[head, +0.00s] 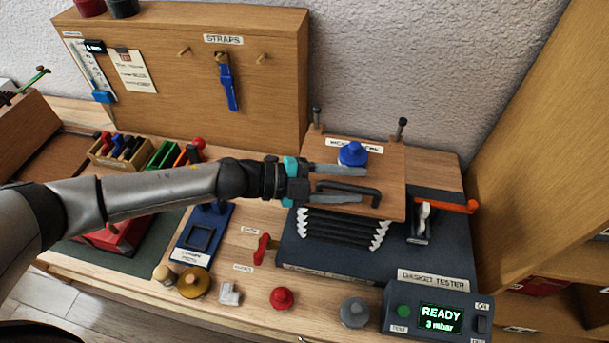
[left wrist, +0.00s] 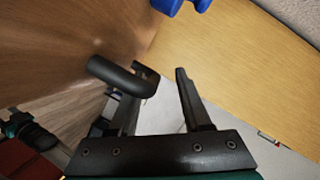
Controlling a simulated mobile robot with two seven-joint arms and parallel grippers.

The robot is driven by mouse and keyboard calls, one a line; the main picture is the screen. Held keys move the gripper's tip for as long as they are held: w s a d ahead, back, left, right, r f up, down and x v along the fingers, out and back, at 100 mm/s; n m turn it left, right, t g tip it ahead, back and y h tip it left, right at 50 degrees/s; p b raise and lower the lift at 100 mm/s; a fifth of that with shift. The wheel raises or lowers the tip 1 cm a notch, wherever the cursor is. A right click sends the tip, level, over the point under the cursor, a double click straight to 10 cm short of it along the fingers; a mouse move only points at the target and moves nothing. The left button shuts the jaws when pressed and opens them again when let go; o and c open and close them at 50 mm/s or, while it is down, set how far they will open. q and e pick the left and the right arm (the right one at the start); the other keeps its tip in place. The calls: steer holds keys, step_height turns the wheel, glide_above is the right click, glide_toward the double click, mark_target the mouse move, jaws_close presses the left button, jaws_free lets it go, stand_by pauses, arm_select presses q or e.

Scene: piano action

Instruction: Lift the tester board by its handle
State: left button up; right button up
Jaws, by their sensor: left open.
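The tester board (head: 394,175) is a flat wooden board with a label and a blue knob (head: 352,154), above a black pleated bellows (head: 340,229). Its black bar handle (head: 372,191) stands on its top face; it also shows in the left wrist view (left wrist: 112,72). My left gripper (head: 365,185) is open and empty, reaching in from the left over the board. In the head view its two fingers lie either side of the handle bar. In the left wrist view the handle's end overlaps one finger of the gripper (left wrist: 157,85); I cannot tell whether they touch. My right gripper is not seen.
Two dark posts (head: 402,128) rise behind the board. A gasket tester box (head: 432,311) reading READY stands at front right. An orange-handled tool (head: 458,205) lies right of the board. Red (head: 282,298) and grey (head: 354,312) knobs sit in front. A wooden cabinet wall stands right.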

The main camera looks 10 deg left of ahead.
arm_select(q)
steer(key=b+v, duration=0.2)
steer(key=v, duration=1.3)
stand_by(1.2)
